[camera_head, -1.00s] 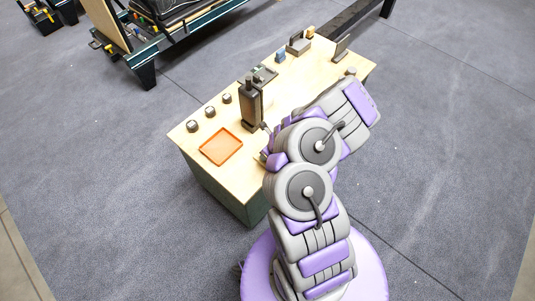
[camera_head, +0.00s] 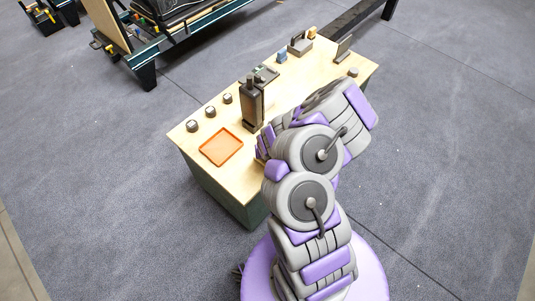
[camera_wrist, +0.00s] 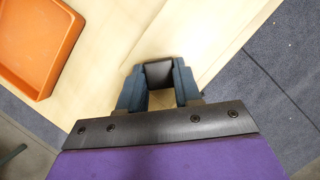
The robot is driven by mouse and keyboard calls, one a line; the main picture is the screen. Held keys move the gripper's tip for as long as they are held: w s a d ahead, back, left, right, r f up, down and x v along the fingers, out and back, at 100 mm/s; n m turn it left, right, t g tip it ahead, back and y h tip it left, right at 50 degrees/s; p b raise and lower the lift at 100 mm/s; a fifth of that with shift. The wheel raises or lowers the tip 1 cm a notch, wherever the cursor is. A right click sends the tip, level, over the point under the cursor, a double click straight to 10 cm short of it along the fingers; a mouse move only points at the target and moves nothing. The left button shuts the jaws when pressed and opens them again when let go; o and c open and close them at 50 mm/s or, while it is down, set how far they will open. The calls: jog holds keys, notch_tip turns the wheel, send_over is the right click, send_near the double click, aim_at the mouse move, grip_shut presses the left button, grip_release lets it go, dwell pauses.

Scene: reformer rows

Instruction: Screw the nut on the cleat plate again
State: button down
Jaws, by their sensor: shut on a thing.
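My gripper (camera_wrist: 158,84) shows in the wrist view, with its two blue-grey fingers closed on a dark block (camera_wrist: 158,73). I cannot tell whether this block is the nut. It is over the pale tabletop, to the right of the orange tray. In the head view my arm hides the gripper and the block. Several small dark fittings stand on the table, among them a dark flat piece (camera_head: 265,73) behind the black upright bottle-like thing. I cannot tell which of them is the cleat plate.
The wooden-topped bench (camera_head: 300,88) carries an orange tray (camera_head: 221,147), three small round dark pieces (camera_head: 210,112) in a row, and a black upright thing (camera_head: 251,108). A grey block (camera_head: 300,45) and a thin upright plate (camera_head: 343,48) stand at the far end.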

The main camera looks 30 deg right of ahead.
jog(key=c, duration=0.7)
grip_release()
jog(key=p+v, duration=1.3)
jog(key=v, duration=0.4)
jog(key=shift+d+r, duration=0.15)
notch_tip(320, 180, up, 7)
jog(key=p, duration=0.8)
